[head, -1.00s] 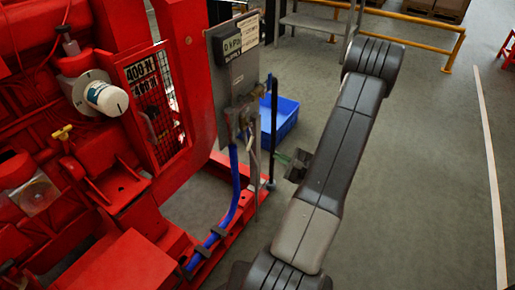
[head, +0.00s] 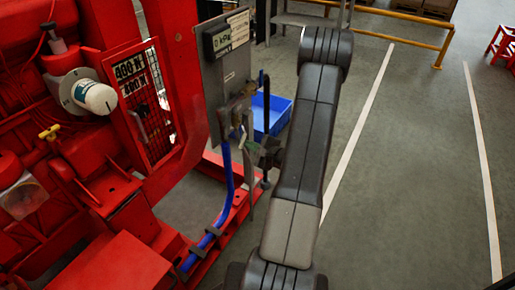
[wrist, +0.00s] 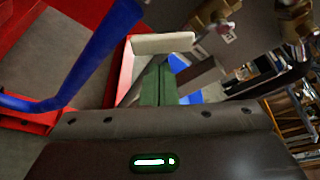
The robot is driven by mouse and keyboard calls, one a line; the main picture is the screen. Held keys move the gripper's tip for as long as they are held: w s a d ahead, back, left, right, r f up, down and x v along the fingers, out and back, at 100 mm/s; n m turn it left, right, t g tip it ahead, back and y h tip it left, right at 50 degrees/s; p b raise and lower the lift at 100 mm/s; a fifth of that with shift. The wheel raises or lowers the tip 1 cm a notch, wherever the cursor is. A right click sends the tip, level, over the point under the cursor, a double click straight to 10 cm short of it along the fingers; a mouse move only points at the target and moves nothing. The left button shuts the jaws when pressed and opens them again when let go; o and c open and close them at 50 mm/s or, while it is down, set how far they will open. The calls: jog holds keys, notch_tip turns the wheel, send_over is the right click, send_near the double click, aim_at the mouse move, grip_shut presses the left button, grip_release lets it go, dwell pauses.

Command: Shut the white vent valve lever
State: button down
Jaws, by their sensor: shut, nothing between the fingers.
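In the wrist view, a pale cream-white bar (wrist: 162,44) lies just beyond my fingertips; it looks like the white lever, but I cannot be sure. Brass valve fittings (wrist: 212,14) stand above and to its right, one with a small white tag. My gripper (wrist: 158,72) has its green fingers together and empty, pointing at the pale bar; I cannot tell whether they touch it. In the head view my gripper (head: 268,153) is beside the valve fittings on the grey panel (head: 229,65), partly hidden by my arm. The lever's angle is unclear there.
The red pumpset (head: 100,190) fills the left side. A blue hose (head: 228,185) runs down from the panel and crosses the left of the wrist view. A blue crate (head: 279,115) stands on the floor behind. Open floor lies to the right.

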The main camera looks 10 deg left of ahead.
jog(key=shift+s+a+r, duration=0.15)
jog(key=shift+s+r, duration=0.15)
jog(key=shift+s+a+r+m+p, duration=0.1)
jog(key=shift+s+r+m+p, duration=0.15)
jog(key=shift+m+p, duration=0.25)
dwell(0.4)
jog(key=s+r+m+g+p, duration=0.1)
jog(key=m+p, duration=0.1)
jog(key=s+a+r+m+g+p, duration=0.1)
jog(key=r+m+g+p, duration=0.1)
jog(key=p, duration=0.1)
jog(key=shift+s+r+m, duration=0.2)
jog(key=shift+s+m, duration=0.15)
jog(key=shift+m, duration=0.05)
jog(key=shift+r, duration=0.15)
dwell(0.4)
dwell(0.3)
